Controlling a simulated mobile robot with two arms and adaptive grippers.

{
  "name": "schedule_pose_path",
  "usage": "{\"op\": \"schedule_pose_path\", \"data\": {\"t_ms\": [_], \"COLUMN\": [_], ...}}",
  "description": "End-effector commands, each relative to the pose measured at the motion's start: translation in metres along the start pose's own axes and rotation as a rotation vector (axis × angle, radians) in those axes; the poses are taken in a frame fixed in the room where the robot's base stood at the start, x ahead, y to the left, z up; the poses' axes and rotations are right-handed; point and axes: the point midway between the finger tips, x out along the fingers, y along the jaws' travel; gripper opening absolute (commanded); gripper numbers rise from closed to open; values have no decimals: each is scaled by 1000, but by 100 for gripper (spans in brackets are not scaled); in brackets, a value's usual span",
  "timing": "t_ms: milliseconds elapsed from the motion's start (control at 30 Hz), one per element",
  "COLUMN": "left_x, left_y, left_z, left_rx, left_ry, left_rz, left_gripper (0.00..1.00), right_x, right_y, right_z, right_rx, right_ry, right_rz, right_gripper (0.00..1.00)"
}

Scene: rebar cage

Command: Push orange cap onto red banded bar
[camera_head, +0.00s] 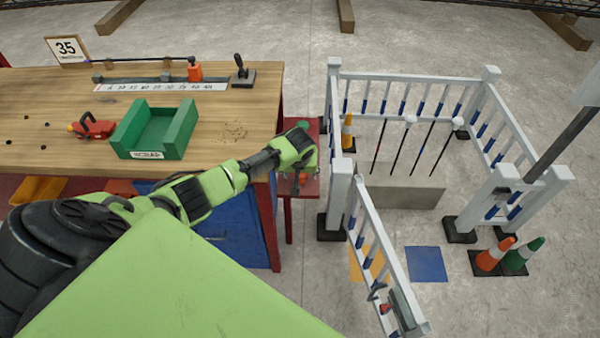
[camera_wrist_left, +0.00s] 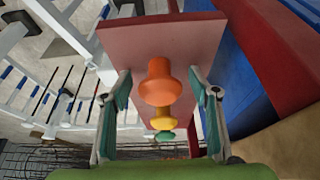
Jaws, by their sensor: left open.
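The orange cap (camera_wrist_left: 158,82) stands on a small red shelf (camera_wrist_left: 205,38) in the left wrist view, with a yellow cap (camera_wrist_left: 162,120) and a green cap (camera_wrist_left: 165,136) in line with it. My left gripper (camera_wrist_left: 159,78) is open, with one finger on each side of the orange cap; I cannot tell whether they touch it. In the head view my left gripper (camera_head: 298,178) is over the shelf at the bench's right end. Several dark upright bars (camera_head: 397,150) stand inside the white railing; two have white tops. My right gripper is not seen.
The wooden bench (camera_head: 60,150) holds a green scrap tray (camera_head: 125,130). White railing (camera_head: 400,80) surrounds the bars, with its gate (camera_head: 375,240) swung towards me. Orange and green cones (camera_head: 495,254) stand at right.

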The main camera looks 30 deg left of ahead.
Motion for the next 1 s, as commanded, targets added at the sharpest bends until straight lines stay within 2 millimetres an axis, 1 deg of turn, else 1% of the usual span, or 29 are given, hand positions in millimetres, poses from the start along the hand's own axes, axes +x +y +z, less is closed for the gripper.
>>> {"op": "schedule_pose_path", "data": {"t_ms": [33,133,167,467,567,667,900,1000], "left_x": [0,0,0,-1,-6,-19,-63,-78], "left_y": [0,0,0,0,0,0,0,0], "left_z": [0,0,0,0,-3,-8,-27,-33], "left_rx": [0,0,0,-1,-1,-1,-1,-1], "left_ry": [0,0,0,0,1,2,3,3], "left_rz": [0,0,0,0,1,3,2,1], "left_gripper": [50,24,23,23,23,23,23,23], "right_x": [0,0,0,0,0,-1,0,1], "right_y": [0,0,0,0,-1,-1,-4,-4], "right_z": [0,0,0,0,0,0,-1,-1], "right_rx": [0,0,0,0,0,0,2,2], "right_ry": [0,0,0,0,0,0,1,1], "right_rz": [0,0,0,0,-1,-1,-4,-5], "right_gripper": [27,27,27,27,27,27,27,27]}}
